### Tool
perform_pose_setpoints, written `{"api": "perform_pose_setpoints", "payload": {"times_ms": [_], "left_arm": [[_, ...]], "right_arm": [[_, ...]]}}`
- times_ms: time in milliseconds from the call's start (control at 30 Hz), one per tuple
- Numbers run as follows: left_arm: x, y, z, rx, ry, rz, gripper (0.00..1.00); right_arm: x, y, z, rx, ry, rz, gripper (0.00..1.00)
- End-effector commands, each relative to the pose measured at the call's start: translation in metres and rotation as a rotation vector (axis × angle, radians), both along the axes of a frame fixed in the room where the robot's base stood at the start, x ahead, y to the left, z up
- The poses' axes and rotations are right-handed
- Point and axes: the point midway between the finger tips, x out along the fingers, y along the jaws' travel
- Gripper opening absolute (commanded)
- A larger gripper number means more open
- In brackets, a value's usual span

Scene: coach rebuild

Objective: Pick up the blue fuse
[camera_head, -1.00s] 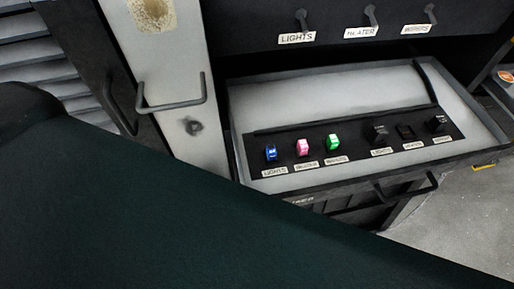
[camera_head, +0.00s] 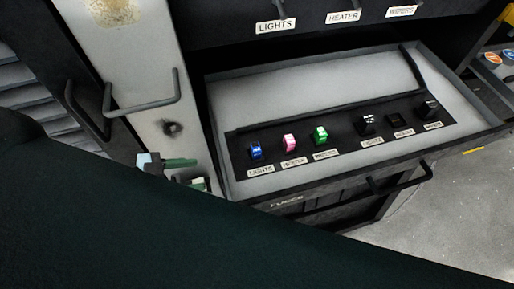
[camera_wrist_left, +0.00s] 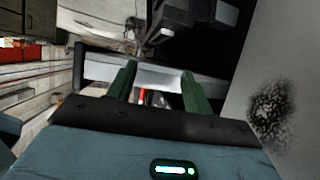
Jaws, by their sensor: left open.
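The blue fuse (camera_head: 255,151) stands in the black strip of the open drawer (camera_head: 225,90), at the strip's left end above a LIGHTS label. A pink fuse (camera_head: 289,142) and a green fuse (camera_head: 320,135) stand to its right. My left gripper (camera_head: 192,173) shows to the left of the drawer, partly hidden behind my dark arm. It is apart from the blue fuse. In the left wrist view its two green fingers (camera_wrist_left: 158,85) are spread with nothing held between them. No blue fuse can be made out there. My right gripper is not in view.
Black sockets (camera_head: 397,120) fill the strip's right half. A pale panel with a bar handle (camera_head: 145,106) stands left of the drawer. A dark panel with labelled switches (camera_head: 335,18) overhangs the back. The drawer front has a handle (camera_head: 402,179).

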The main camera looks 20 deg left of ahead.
Motion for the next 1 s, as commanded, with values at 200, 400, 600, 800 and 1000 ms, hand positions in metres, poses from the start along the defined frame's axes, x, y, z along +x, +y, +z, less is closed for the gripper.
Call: {"api": "perform_pose_setpoints", "payload": {"times_ms": [200, 400, 600, 800, 1000], "left_arm": [[0.006, 0.005, 0.033, 0.036, 0.025, -0.087, 0.51], [0.008, 0.009, 0.048, 0.06, 0.045, -0.108, 0.51], [0.009, 0.009, 0.052, 0.064, 0.05, -0.109, 0.51], [0.011, 0.007, 0.052, 0.06, 0.048, -0.107, 0.51], [0.016, -0.002, 0.052, 0.058, 0.046, -0.107, 0.51]], "right_arm": [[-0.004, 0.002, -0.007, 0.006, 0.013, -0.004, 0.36], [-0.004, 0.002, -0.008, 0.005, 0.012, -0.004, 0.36], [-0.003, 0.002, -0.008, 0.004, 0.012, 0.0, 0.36], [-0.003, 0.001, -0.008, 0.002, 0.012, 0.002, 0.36], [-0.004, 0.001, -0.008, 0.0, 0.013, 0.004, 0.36]]}}
